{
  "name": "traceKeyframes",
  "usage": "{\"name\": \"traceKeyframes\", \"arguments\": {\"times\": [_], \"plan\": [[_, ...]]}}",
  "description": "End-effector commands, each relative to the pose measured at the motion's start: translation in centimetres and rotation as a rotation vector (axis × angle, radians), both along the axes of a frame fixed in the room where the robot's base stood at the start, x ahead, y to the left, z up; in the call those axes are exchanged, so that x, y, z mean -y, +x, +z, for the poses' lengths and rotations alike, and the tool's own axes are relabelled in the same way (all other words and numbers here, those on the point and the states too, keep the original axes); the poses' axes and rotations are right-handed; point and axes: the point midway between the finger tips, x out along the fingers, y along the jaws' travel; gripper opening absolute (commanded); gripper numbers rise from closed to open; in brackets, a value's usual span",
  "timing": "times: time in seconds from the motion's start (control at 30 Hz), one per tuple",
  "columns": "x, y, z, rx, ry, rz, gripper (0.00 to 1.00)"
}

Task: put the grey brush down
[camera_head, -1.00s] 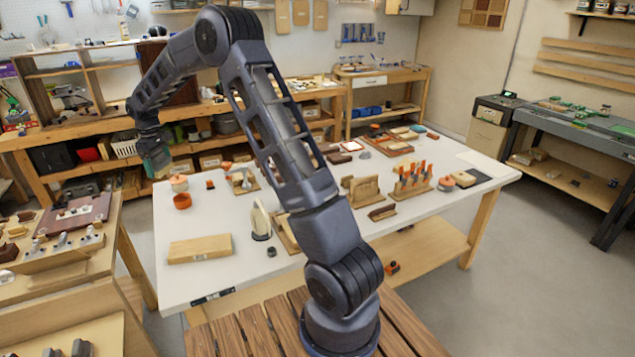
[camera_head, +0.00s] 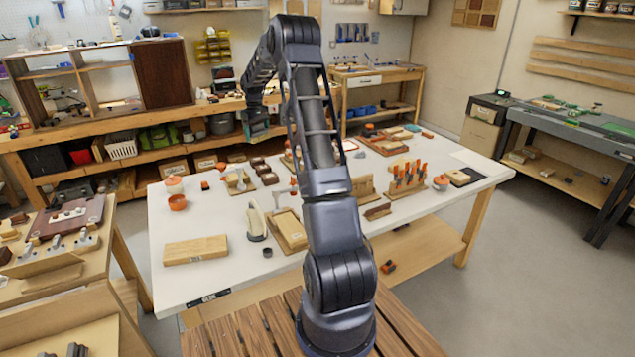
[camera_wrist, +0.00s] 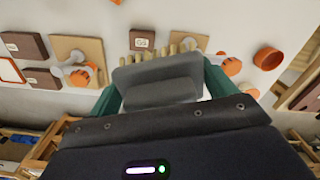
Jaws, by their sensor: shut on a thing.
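The grey brush (camera_wrist: 158,92) is in the wrist view, a grey block with tan bristles along its far edge. My gripper (camera_wrist: 162,82) is shut on it, with a green finger at each side. In the head view my gripper (camera_head: 257,130) hangs over the far side of the white table (camera_head: 225,280), held up in the air. The brush is too small to make out clearly there.
The table holds an orange pot (camera_head: 177,203), a wooden board (camera_head: 195,250), a wooden tray (camera_head: 290,230) and a rack of orange-handled tools (camera_head: 409,178). Brown blocks (camera_head: 269,178) lie near its far middle. The front-left surface has bare room.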

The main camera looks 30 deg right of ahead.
Motion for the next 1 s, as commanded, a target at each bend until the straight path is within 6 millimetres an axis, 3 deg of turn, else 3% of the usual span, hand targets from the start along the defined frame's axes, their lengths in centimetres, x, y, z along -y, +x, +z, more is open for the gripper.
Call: {"name": "traceKeyframes", "arguments": {"times": [0.03, 0.3, 0.5, 0.8, 1.0], "plan": [[2.5, -0.1, 0.0, 0.0, 0.0, -0.033, 0.58], [14.2, -1.7, -0.1, 0.0, 0.0, -0.187, 0.58], [21.2, -3.5, -0.1, -0.001, -0.001, -0.281, 0.58], [26.8, -5.4, -0.4, -0.002, 0.0, -0.357, 0.58], [26.5, -5.3, -3.6, -0.002, 0.0, -0.352, 0.58]]}}
